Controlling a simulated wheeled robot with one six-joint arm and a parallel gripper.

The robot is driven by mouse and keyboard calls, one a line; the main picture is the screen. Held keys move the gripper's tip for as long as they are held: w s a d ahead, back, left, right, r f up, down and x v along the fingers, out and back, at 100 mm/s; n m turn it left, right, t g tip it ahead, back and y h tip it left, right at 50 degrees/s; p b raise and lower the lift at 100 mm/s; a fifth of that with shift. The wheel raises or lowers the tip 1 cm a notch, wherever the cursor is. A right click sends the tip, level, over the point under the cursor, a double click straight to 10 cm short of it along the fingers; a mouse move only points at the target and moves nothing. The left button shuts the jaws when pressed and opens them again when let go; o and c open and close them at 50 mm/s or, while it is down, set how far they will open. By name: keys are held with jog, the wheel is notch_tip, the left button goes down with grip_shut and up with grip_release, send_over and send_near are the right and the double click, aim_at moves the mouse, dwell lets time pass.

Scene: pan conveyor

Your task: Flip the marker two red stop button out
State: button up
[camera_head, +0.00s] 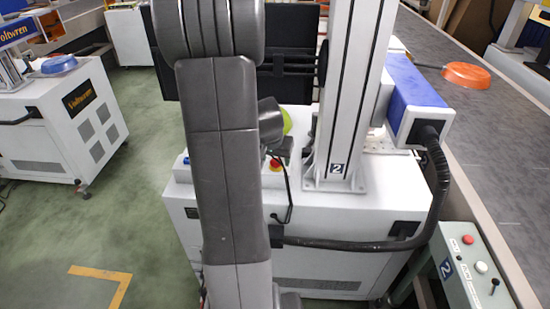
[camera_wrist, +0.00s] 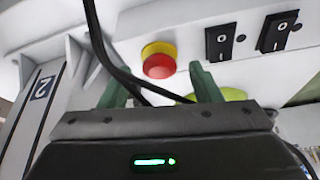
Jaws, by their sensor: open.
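A red stop button (camera_wrist: 158,64) on a yellow collar sits on a white machine panel in the wrist view. It also shows in the head view (camera_head: 275,164), low beside my arm. A "2" marker (camera_head: 337,169) is on the column foot of this machine; the wrist view shows it at left (camera_wrist: 42,88). My gripper (camera_wrist: 158,70) is open, its green fingers on either side of the button in the picture. I cannot tell whether they touch it. A dark cable crosses in front of the left finger.
Two black rocker switches (camera_wrist: 220,42) sit right of the button. A green control box (camera_head: 470,265), also marked "2", has another red button (camera_head: 468,240). A conveyor (camera_head: 500,130) runs along the right. Green floor (camera_head: 60,225) is open at left.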

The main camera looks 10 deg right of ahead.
jog(key=shift+c, duration=0.3)
grip_shut()
jog(key=shift+w+r, duration=0.1)
jog(key=shift+r, duration=0.85)
jog(key=shift+o, duration=0.3)
grip_release()
jog(key=p+v, duration=0.1)
jog(key=v, duration=1.2)
jog(key=shift+r, duration=0.35)
jog(key=x, duration=1)
jog(key=s+b+x, duration=0.1)
jog(key=x, duration=0.4)
jog(key=shift+a+f, duration=0.1)
jog(key=shift+f, duration=0.2)
